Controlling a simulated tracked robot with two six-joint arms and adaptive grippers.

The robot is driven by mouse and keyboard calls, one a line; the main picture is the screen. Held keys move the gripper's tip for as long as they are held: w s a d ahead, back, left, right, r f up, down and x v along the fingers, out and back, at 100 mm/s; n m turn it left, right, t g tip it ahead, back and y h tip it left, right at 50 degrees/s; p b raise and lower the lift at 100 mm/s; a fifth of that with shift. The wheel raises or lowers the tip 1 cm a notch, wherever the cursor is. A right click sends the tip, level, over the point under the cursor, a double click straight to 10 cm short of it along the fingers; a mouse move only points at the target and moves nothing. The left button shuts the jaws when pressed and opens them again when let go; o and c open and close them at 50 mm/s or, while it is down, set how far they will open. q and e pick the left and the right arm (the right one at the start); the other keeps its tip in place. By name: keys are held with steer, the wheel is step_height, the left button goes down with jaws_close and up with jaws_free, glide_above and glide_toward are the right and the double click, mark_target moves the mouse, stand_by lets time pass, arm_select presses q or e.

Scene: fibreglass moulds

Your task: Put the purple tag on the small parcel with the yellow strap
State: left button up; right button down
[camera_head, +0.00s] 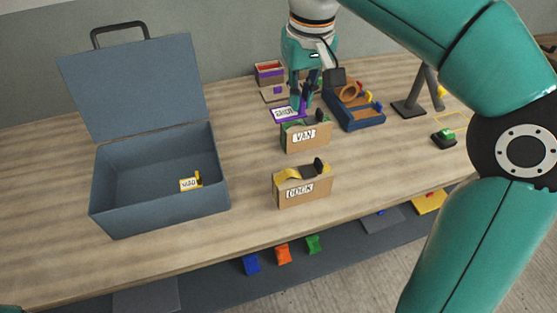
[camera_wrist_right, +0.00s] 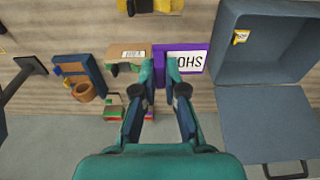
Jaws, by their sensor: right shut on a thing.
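The purple tag (camera_head: 288,113) has a white label face. My right gripper (camera_head: 299,106) is shut on it, above the table behind the parcels. In the right wrist view the tag (camera_wrist_right: 187,59) shows large letters, and its purple end is between the fingertips (camera_wrist_right: 159,72). The small parcel with the yellow strap (camera_head: 288,190) is a brown box marked DOCK, standing upright near the front of the table, apart from the gripper. Its yellow strap (camera_wrist_right: 168,5) shows at the top edge of the wrist view. My left gripper is not in view.
A brown parcel with a green strap (camera_head: 293,143), marked VAN, stands between the tag and the DOCK parcel. An open blue case (camera_head: 160,214) holding a yellow tag (camera_head: 190,184) stands left. A blue tray (camera_head: 368,123) lies right. Small boxes (camera_head: 270,74) stand behind.

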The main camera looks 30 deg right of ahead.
steer(key=b, duration=0.2)
glide_above(296, 176)
step_height(296, 176, down, 14)
steer(key=shift+s+f, duration=0.15)
steer(key=shift+f, duration=0.05)
steer(key=shift+f+b, duration=0.3)
steer(key=shift+f, duration=2.2)
steer(key=c, duration=1.2)
jaws_free()
steer(key=shift+c, duration=0.2)
step_height(296, 176, up, 12)
steer(key=s+p, duration=0.1)
steer(key=shift+s+a, duration=0.15)
steer(key=shift+s, duration=0.05)
